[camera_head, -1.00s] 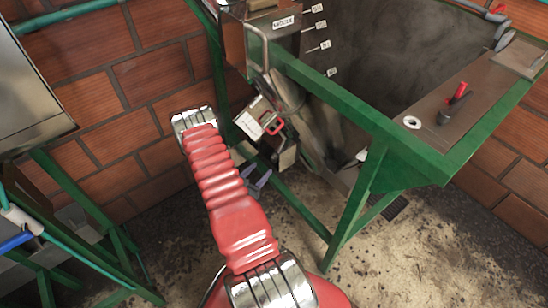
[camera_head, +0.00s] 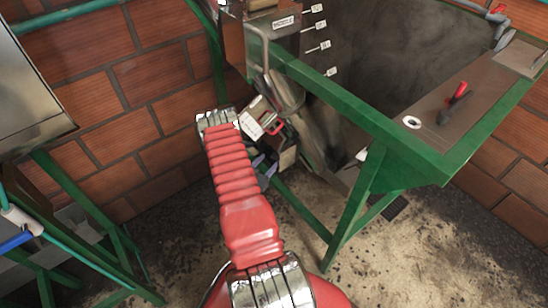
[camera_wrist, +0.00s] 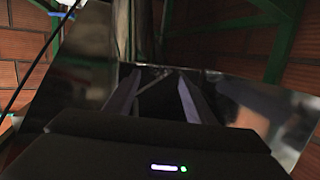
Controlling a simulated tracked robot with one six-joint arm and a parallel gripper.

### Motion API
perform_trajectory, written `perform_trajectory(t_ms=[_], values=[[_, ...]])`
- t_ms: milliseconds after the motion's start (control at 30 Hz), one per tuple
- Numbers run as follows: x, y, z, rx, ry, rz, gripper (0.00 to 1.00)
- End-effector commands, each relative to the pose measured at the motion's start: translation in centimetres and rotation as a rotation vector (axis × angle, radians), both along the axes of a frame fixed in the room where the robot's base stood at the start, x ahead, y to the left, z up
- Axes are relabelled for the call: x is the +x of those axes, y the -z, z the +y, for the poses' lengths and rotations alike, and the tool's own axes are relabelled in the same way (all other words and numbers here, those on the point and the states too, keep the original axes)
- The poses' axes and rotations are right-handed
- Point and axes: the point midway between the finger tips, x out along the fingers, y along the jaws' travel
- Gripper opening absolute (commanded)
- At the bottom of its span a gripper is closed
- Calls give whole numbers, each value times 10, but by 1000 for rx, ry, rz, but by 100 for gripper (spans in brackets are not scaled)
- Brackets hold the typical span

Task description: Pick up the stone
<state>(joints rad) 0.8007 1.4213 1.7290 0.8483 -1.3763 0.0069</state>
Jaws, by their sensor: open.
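I cannot make out a stone in either view. In the head view my gripper (camera_head: 264,168) is low under the green-framed machine, mostly hidden behind my red arm, and only bits of its bluish fingers show. In the wrist view the two dark fingers of my gripper (camera_wrist: 157,84) stand apart, with a dark space between them and nothing clearly held. A shiny metal surface (camera_wrist: 80,65) lies around and beyond the fingers. The inside of the dark space is too dim to tell what it holds.
The machine's green frame (camera_head: 345,105) and its leg (camera_head: 350,215) stand right of my arm. A red-handled tool (camera_head: 455,100) and a white ring (camera_head: 411,122) lie on its metal ledge. A brick wall (camera_head: 155,80) closes the back. Open floor (camera_head: 430,255) lies at front right.

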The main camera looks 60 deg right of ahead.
Motion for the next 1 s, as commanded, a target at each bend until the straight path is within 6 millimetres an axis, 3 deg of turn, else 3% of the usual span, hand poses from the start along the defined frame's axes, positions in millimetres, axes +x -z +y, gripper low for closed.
perform_trajectory(t_ms=[267,800,1000], values=[[-2,7,-29,0,1,0,50],[-2,7,-30,0,-1,0,50],[-2,7,-30,0,-1,0,37]])
